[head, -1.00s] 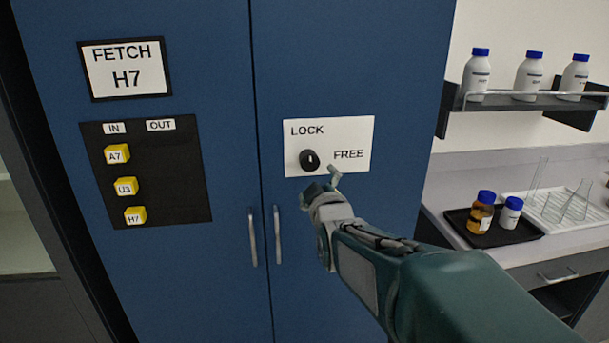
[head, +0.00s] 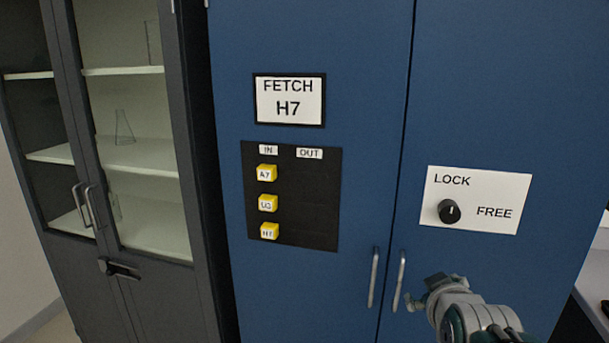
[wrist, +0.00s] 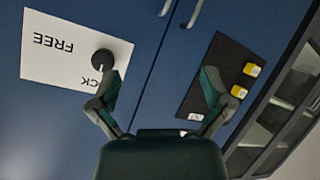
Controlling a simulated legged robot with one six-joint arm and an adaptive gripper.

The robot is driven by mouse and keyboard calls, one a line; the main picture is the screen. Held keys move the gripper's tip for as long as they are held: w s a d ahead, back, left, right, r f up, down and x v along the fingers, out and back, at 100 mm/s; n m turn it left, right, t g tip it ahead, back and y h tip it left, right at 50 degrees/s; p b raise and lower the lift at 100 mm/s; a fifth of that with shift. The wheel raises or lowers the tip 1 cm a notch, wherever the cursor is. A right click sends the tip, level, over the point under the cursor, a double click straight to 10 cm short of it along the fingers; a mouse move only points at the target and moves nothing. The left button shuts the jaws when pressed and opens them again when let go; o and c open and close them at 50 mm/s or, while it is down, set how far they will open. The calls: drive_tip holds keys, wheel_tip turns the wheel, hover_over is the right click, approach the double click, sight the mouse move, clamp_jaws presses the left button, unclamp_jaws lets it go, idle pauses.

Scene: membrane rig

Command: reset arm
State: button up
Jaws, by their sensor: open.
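My gripper (head: 425,296) is at the lower right of the head view, in front of the blue cabinet (head: 375,120) and below the lock plate (head: 450,184). In the wrist view my gripper (wrist: 160,92) has its fingers spread wide, with nothing between them. The black lock knob (head: 449,211) sits on the plate left of the word FREE, its white mark near upright. In the wrist view the knob (wrist: 103,62) appears upside down beside the left finger; I cannot tell whether they touch there, but the head view shows them apart.
Two cabinet handles (head: 373,277) stand left of my gripper. A black board (head: 310,205) holds yellow tags A7, U3 and H7 (head: 269,231) under IN; its OUT side is empty. A FETCH H7 sign (head: 290,100) hangs above. A glass-door cabinet (head: 120,170) stands at left.

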drive_tip(key=s+a+f+m+g+y, duration=0.1)
drive_tip(key=s+a+f+g, duration=0.2)
drive_tip(key=s, duration=0.5)
drive_tip(key=s+a+f+m+g+y, duration=0.1)
drive_tip(key=s+a+f+m+g, duration=0.1)
drive_tip(key=s, duration=0.6)
drive_tip(key=shift+s+a+f+m+g, duration=0.15)
drive_tip(key=shift+a+f+m+g, duration=0.15)
drive_tip(key=shift+a+f+g, duration=0.65)
